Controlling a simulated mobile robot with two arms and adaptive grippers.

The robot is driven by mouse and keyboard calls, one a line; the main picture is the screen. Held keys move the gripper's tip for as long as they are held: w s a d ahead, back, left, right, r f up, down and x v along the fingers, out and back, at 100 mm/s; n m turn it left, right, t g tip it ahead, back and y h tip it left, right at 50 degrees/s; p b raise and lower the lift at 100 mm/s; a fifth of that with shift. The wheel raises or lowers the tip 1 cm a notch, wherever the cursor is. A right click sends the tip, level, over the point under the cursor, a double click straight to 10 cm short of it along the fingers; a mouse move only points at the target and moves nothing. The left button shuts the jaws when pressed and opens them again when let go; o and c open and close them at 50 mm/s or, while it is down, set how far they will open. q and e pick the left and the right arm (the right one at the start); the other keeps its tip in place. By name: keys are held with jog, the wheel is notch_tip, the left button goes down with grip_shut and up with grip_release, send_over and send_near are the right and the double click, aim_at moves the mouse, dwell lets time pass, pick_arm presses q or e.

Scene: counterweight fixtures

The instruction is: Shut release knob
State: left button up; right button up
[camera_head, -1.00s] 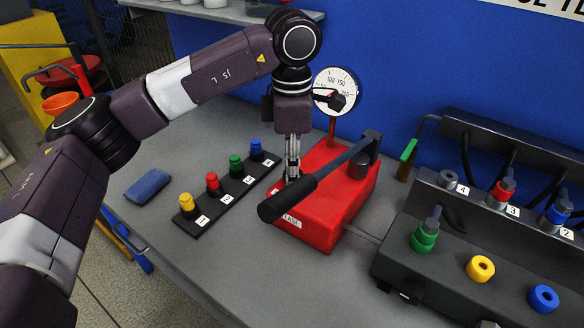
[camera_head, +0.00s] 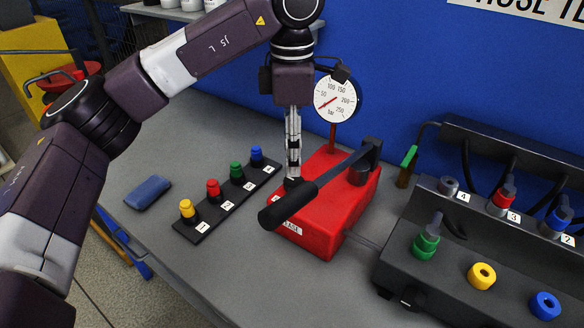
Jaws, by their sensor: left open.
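The red hand pump (camera_head: 345,215) stands on the grey table with a long black lever (camera_head: 325,180) slanting across its top. A partly hidden label, ending in "ASE", is on its front. A small dark knob (camera_head: 292,184) sits on the pump's top near the front left, partly hidden by the fingers and the lever. My left gripper (camera_head: 293,172) points straight down with its fingertips at this knob. It is open; I cannot tell if the fingers touch the knob. My right gripper is not in view.
A round gauge (camera_head: 336,98) rises behind the pump. A black strip with coloured caps (camera_head: 225,205) lies to the left, beside a blue pad (camera_head: 148,192). A dark hose manifold (camera_head: 460,255) stands at right. The table's front left is clear.

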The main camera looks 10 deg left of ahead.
aim_at(292, 180)
pick_arm(q)
notch_tip(292, 180, up, 6)
jog(key=shift+f, duration=0.1)
dwell(0.4)
